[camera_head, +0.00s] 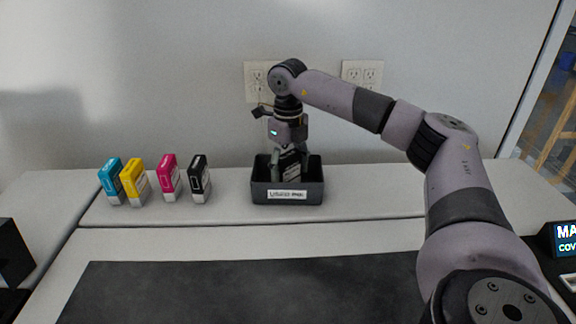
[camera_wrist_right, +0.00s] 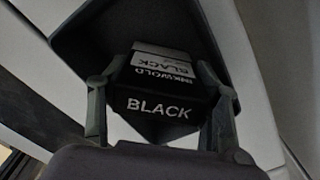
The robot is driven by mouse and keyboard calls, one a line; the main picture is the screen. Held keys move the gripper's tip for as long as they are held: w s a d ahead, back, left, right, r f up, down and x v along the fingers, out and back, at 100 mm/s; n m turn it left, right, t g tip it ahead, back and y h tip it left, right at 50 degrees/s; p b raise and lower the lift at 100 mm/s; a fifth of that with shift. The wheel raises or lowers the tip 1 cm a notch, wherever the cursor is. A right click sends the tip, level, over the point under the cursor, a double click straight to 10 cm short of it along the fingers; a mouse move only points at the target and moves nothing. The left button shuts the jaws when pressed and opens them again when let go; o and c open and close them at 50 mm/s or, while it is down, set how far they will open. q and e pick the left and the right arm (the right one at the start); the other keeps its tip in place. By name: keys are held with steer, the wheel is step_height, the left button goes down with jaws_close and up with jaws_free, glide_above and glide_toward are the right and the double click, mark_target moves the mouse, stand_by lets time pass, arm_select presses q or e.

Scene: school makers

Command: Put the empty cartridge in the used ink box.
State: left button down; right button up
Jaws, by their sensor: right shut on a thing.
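The used ink box (camera_head: 288,190) is a dark open box with a white label on its front, standing on the raised back shelf. My right gripper (camera_head: 289,170) points down into it and is shut on a black cartridge (camera_head: 291,163). In the right wrist view the cartridge (camera_wrist_right: 158,105) reads "BLACK" and sits between both fingers of the gripper (camera_wrist_right: 160,108), with the box's dark interior (camera_wrist_right: 195,35) around it. Whether the cartridge touches the box floor cannot be told. My left gripper is not in view.
Cyan (camera_head: 111,180), yellow (camera_head: 134,181), magenta (camera_head: 169,177) and another black cartridge (camera_head: 199,178) stand in a row left of the box. A dark mat (camera_head: 240,290) covers the front table. A display (camera_head: 565,240) stands at the right edge. Wall outlets are behind.

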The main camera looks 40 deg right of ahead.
steer(key=shift+a, duration=0.1)
steer(key=o, duration=1)
steer(key=shift+f, duration=0.1)
steer(key=shift+c, duration=0.2)
step_height(320, 180, up, 12)
steer(key=shift+r, duration=0.25)
